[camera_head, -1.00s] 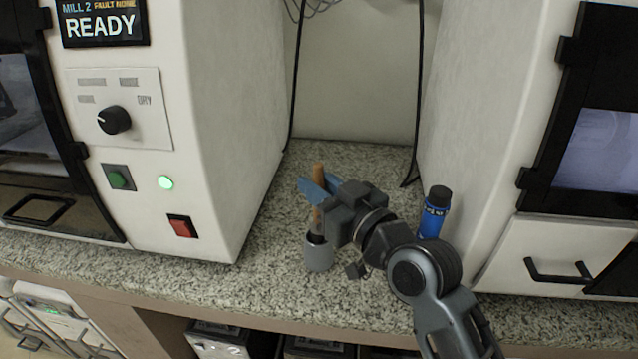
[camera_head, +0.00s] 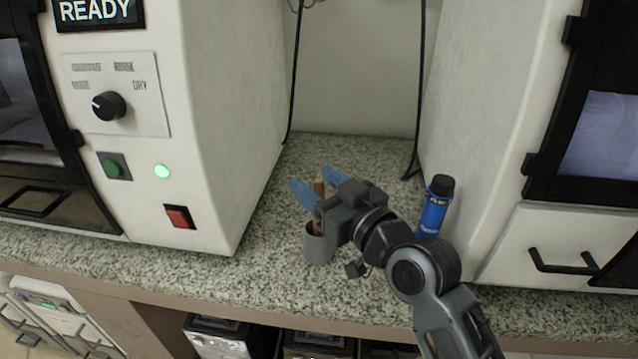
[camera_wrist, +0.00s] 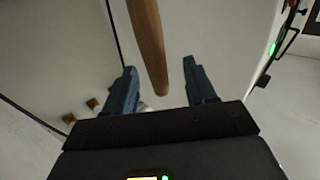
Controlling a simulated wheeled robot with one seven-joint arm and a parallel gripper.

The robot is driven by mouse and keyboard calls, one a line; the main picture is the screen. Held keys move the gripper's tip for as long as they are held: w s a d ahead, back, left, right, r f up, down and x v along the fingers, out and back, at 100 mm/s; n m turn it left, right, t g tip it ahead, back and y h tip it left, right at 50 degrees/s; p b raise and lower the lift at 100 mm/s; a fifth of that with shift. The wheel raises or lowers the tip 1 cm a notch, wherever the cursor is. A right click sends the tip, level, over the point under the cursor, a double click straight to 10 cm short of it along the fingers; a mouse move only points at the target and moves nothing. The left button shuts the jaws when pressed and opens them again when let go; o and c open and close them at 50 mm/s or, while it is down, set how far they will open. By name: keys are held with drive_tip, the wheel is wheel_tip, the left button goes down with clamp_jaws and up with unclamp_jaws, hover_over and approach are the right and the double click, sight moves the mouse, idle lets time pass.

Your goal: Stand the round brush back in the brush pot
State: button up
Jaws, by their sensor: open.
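The round brush shows as a wooden handle (camera_head: 319,186) standing close to upright, its lower end in the grey brush pot (camera_head: 319,246) on the speckled counter. My gripper (camera_head: 318,187) is open, its two blue fingers on either side of the handle. In the wrist view the handle (camera_wrist: 149,45) runs down between the spread fingers, with gaps visible on both sides. The lower part of the brush is hidden by my gripper and the pot wall, so I cannot tell how deep it sits.
A blue bottle with a black cap (camera_head: 435,208) stands right of my wrist. A white machine (camera_head: 215,120) with a dial and buttons stands at left, another white machine (camera_head: 490,130) at right. Black cables hang behind. The counter (camera_head: 270,290) is bare in front of the pot.

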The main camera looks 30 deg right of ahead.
drive_tip(key=s+d+b, duration=0.1)
drive_tip(key=s, duration=0.6)
drive_tip(key=shift+s, duration=0.35)
drive_tip(key=shift+d, duration=0.1)
